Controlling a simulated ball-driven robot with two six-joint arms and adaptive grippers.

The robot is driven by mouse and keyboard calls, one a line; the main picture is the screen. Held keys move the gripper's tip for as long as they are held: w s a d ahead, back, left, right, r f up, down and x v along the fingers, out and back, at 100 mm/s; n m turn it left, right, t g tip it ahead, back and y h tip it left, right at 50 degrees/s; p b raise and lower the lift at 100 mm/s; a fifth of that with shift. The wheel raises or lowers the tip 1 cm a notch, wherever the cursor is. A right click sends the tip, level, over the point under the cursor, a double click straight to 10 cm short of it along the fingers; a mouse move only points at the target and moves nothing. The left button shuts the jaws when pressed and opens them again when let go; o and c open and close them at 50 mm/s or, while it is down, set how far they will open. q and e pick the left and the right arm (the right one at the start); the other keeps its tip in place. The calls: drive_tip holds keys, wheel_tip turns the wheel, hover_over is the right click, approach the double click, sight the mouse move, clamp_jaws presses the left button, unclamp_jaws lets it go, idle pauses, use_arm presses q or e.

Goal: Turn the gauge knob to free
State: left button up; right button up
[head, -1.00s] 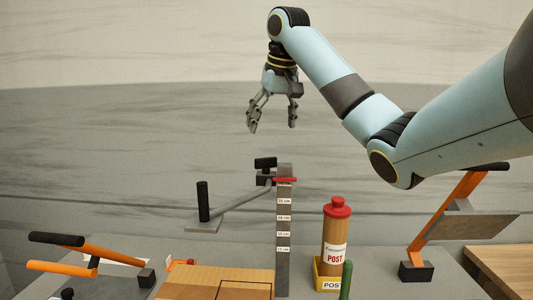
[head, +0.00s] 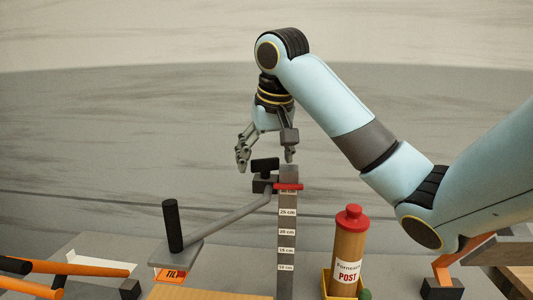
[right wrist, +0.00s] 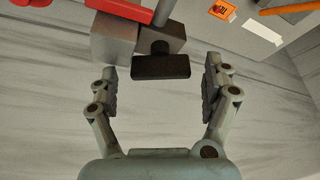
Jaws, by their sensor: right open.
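The gauge is an upright grey post (head: 286,235) with several cm labels and a red pointer (head: 289,187) near its top. Its dark knob (head: 265,165) sits on a dark block at the post's upper left. My right gripper (head: 266,163) is open and points down just above the knob in the head view. In the right wrist view the knob (right wrist: 160,67) is a dark bar between and beyond the two open fingertips (right wrist: 161,78), with no contact visible. The word "free" is not visible. My left gripper is not in view.
A grey arm (head: 230,216) runs from the gauge to a plate with a black upright handle (head: 172,226). A red-capped bottle labelled POST (head: 348,250) stands right of the gauge. Orange levers (head: 75,267) lie at lower left.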

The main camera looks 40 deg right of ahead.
drive_tip(key=shift+s+a, duration=0.1)
drive_tip(key=shift+c, duration=1.5)
drive_tip(key=c, duration=0.9)
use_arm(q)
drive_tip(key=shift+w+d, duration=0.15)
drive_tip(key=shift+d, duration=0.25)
